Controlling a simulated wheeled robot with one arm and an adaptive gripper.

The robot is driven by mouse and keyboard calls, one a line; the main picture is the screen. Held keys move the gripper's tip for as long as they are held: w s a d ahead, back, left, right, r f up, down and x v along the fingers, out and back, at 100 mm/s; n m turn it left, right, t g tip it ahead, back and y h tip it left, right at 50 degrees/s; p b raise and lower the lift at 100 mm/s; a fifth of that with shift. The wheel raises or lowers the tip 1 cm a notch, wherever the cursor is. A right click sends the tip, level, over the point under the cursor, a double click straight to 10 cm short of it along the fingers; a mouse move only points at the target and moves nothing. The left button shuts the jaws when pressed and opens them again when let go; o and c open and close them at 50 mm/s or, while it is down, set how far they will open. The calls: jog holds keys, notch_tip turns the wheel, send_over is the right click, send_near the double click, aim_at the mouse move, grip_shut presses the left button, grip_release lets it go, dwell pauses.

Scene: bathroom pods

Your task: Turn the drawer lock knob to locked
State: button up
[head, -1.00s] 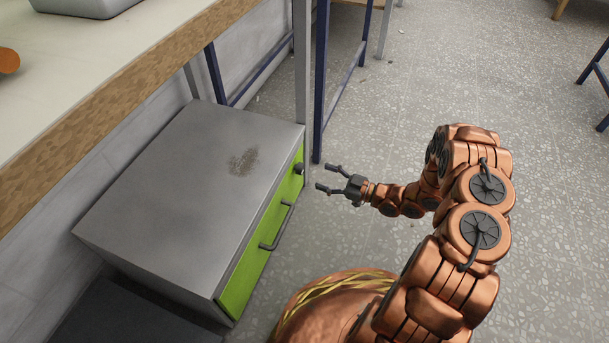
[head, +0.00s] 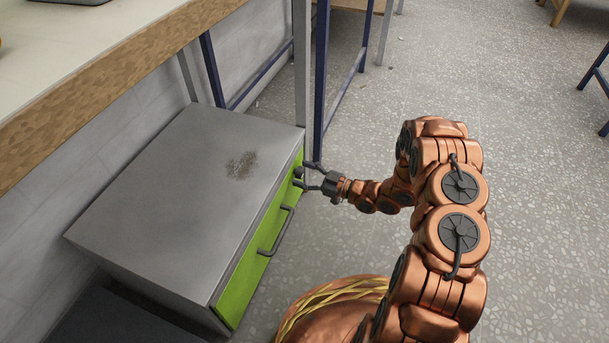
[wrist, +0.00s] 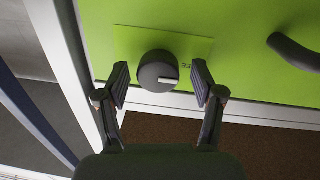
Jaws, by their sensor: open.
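The drawer lock knob (wrist: 157,72) is a dark round knob on a green plate (wrist: 190,48) on the drawer front (wrist: 235,40). A pale mark on the knob points to the right in the wrist view. In the head view the knob (head: 298,172) shows at the far end of the green drawer front (head: 262,225), partly covered by my fingers. My gripper (wrist: 160,85) is open, with one finger on each side of the knob. A gap shows between each finger pad and the knob. In the head view my gripper (head: 305,177) reaches the drawer front from the right.
A dark bar handle (head: 277,231) sticks out of the drawer front, near the knob; it also shows in the wrist view (wrist: 292,50). The grey cabinet (head: 185,190) stands below a wooden-edged worktop (head: 110,85). Blue table legs (head: 321,80) stand behind. The floor to the right is clear.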

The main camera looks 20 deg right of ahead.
jog(key=c, duration=1.1)
